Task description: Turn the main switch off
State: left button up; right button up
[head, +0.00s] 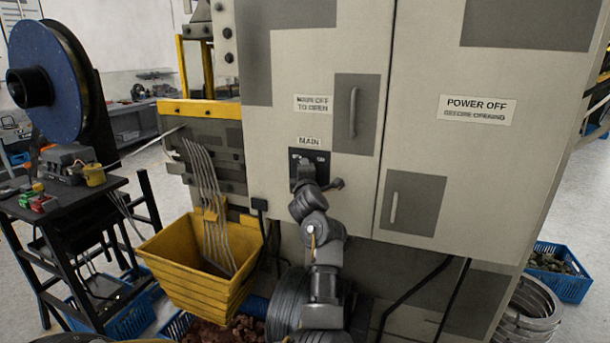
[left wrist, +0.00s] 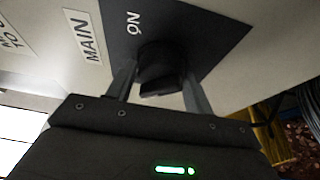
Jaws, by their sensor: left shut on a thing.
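The main switch is a black rotary knob (left wrist: 160,64) on a dark plate (head: 323,160) on the grey cabinet front, under a "MAIN" label (head: 309,142). In the left wrist view, the plate (left wrist: 205,28) shows "ON" beside the knob. The "OFF" mark is not readable, and I cannot tell exactly which mark the knob points to. My left gripper (head: 304,178) reaches up to the plate. In the left wrist view, its two fingers (left wrist: 160,82) are closed on either side of the knob. My right gripper is not in view.
The grey cabinet (head: 470,60) has a door handle (head: 353,112) above right of the switch and another (head: 394,208) lower right. A yellow bin (head: 180,260) stands at left below the switch. A blue reel (head: 45,80) stands further left. Blue crates (head: 575,285) sit on the floor.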

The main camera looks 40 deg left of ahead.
pick_arm(q)
jog(key=shift+r, duration=0.25)
jog(key=o, duration=0.7)
jog(key=shift+o, duration=1)
jog(key=shift+w+f, duration=0.1)
jog(key=shift+f, duration=0.1)
jog(key=b+v, duration=0.1)
jog(key=v, duration=0.6)
jog(key=shift+b, duration=0.4)
jog(key=shift+d, duration=0.1)
